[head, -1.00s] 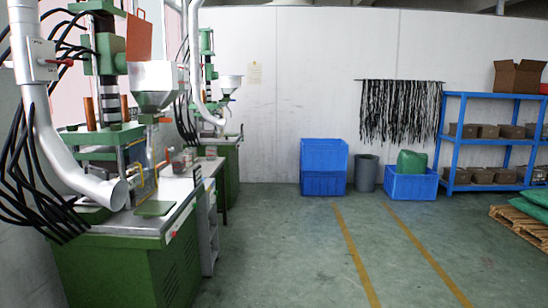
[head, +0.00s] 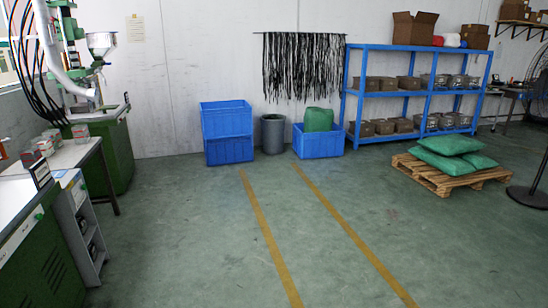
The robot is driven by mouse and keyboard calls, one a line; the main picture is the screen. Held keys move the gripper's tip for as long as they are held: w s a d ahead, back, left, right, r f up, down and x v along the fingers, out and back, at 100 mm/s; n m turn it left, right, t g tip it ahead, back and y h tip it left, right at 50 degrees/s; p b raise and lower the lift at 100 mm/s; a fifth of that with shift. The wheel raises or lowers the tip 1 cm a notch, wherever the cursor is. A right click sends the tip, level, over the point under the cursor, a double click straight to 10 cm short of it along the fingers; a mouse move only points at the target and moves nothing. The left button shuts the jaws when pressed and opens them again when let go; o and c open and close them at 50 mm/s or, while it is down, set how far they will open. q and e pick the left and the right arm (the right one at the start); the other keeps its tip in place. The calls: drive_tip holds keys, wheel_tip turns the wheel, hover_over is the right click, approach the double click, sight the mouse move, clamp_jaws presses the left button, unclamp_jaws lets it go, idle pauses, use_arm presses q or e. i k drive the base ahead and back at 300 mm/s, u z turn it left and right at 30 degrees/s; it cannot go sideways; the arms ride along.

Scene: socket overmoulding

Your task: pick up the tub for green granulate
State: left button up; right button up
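A blue tub (head: 319,145) stands on the floor by the back wall with a green sack (head: 319,120) in it. To its left are two stacked blue tubs, the upper one (head: 226,121) on the lower one (head: 229,150). I cannot tell from any marking which tub is for green granulate. No loose granulate shows. Neither of my grippers is in view. All the tubs are some distance off across the floor.
A grey bin (head: 273,134) stands between the tubs. A blue shelf (head: 424,93) with boxes and a pallet (head: 448,181) with green sacks (head: 444,156) are at right. Green machines (head: 108,150) and a white cabinet (head: 80,215) line the left. The middle floor is clear.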

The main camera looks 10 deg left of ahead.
sight(56, 135)
drive_tip(key=u, duration=0.1)
drive_tip(key=i, duration=2.65)
drive_tip(key=u, duration=0.25)
drive_tip(key=i, duration=2.5)
drive_tip(key=u, duration=0.35)
drive_tip(key=i, duration=2.4)
drive_tip(key=u, duration=1.3)
drive_tip(key=i, duration=1.5)
drive_tip(key=u, duration=2.45)
drive_tip(key=i, duration=2.1)
drive_tip(key=u, duration=0.5)
